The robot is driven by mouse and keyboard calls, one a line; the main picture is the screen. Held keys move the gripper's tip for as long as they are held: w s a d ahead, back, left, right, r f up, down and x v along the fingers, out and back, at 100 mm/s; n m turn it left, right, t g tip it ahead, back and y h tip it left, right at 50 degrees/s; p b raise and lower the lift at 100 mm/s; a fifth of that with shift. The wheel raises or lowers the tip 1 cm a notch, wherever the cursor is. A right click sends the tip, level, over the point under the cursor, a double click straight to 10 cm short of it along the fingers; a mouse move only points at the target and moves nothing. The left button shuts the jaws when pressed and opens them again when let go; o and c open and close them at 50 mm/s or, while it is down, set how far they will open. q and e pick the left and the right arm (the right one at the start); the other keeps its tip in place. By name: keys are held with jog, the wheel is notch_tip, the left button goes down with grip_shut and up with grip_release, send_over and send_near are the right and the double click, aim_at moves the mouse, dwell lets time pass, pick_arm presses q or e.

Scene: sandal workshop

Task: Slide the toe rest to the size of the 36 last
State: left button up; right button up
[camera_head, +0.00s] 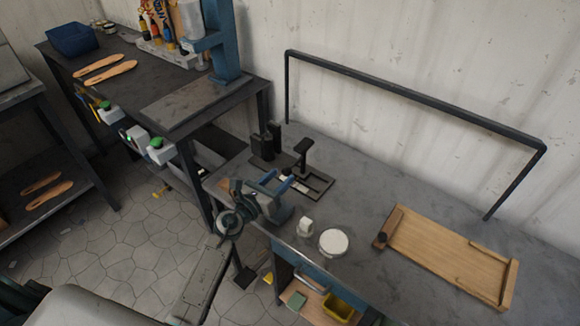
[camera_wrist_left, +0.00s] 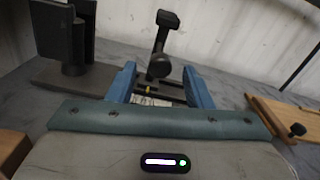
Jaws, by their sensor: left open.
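A black T-shaped post (camera_head: 303,150), which looks like the toe rest, stands upright in a dark slotted frame (camera_head: 322,190) on the workbench. A pale scale strip (camera_head: 295,183) lies in the frame. In the left wrist view the post (camera_wrist_left: 163,35) has a round knob (camera_wrist_left: 158,67) on its near side. My left gripper (camera_head: 279,182) is open, just on the near side of the post. Its blue fingers (camera_wrist_left: 158,80) stand left and right of the knob, with gaps visible; contact cannot be told. I cannot identify a 36 last. My right gripper is not in view.
Black upright blocks (camera_head: 268,147) stand left of the post. A white round lid (camera_head: 334,242) and a small white piece (camera_head: 305,227) lie nearer. A wooden board (camera_head: 450,255) with a dark knob lies right. A black rail (camera_head: 415,95) rises behind. Between rail and board the bench is clear.

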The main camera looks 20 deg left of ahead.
pick_arm(q)
jog(key=shift+x, duration=2.75)
grip_shut()
